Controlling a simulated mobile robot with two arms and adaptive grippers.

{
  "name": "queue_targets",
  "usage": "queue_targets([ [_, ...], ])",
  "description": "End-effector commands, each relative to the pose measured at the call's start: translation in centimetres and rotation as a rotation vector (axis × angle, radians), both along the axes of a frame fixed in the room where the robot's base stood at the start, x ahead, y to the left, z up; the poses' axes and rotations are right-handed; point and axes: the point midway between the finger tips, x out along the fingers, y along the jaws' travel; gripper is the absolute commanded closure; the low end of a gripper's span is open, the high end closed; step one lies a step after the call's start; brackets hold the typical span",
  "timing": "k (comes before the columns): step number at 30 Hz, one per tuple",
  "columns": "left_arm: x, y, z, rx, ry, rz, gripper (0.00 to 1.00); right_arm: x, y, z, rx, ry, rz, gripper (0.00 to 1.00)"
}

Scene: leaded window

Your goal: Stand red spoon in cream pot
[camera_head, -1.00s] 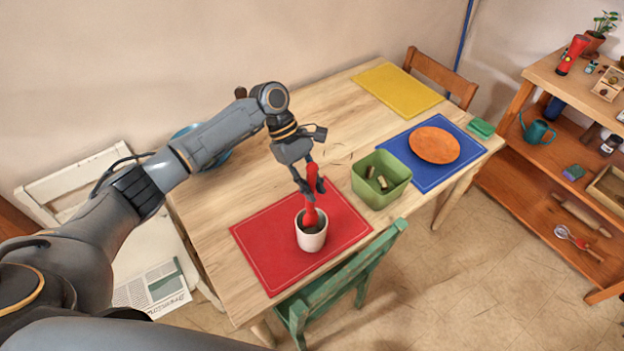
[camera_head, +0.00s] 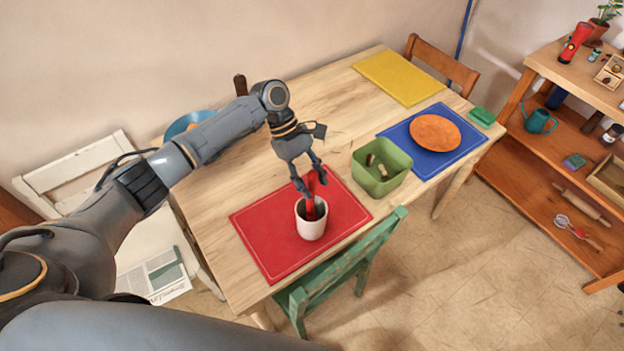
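The red spoon (camera_head: 311,208) stands in the cream pot (camera_head: 311,229), its lower end hidden inside and its handle rising above the rim with a slight tilt. The pot stands upright on the red mat (camera_head: 262,235). My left gripper (camera_head: 311,186) is just above the pot, pointing down. Its fingers are spread on either side of the top of the spoon's handle and look open; whether one still touches the handle is hard to see. My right gripper is not in view.
A green bin (camera_head: 381,180) with small items stands right of the pot. Beyond it are an orange plate (camera_head: 435,132) on a blue mat (camera_head: 456,158) and a yellow mat (camera_head: 400,78). A green chair (camera_head: 342,268) is at the near edge. The table's far middle is clear.

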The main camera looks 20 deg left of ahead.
Motion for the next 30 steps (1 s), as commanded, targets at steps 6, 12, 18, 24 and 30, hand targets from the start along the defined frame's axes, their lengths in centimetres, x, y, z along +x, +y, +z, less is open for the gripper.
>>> queue_targets([
  [6, 0.0, 0.0, 0.0, 0.0, 0.0, 0.0, 0.55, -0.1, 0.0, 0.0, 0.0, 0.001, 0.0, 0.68],
  [12, 0.3, 0.5, 0.8, 0.001, -0.002, 0.001, 0.55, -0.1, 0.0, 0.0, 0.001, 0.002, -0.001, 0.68],
  [18, 1.3, 2.3, 4.0, 0.0, -0.004, 0.002, 0.55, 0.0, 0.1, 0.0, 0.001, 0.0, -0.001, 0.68],
  [24, 2.2, 4.4, 7.5, 0.001, -0.003, 0.002, 0.55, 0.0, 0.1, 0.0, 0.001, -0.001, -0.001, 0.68],
  [30, 2.8, 5.6, 9.6, -0.001, -0.001, 0.001, 0.55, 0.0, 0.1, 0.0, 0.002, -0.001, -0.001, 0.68],
])
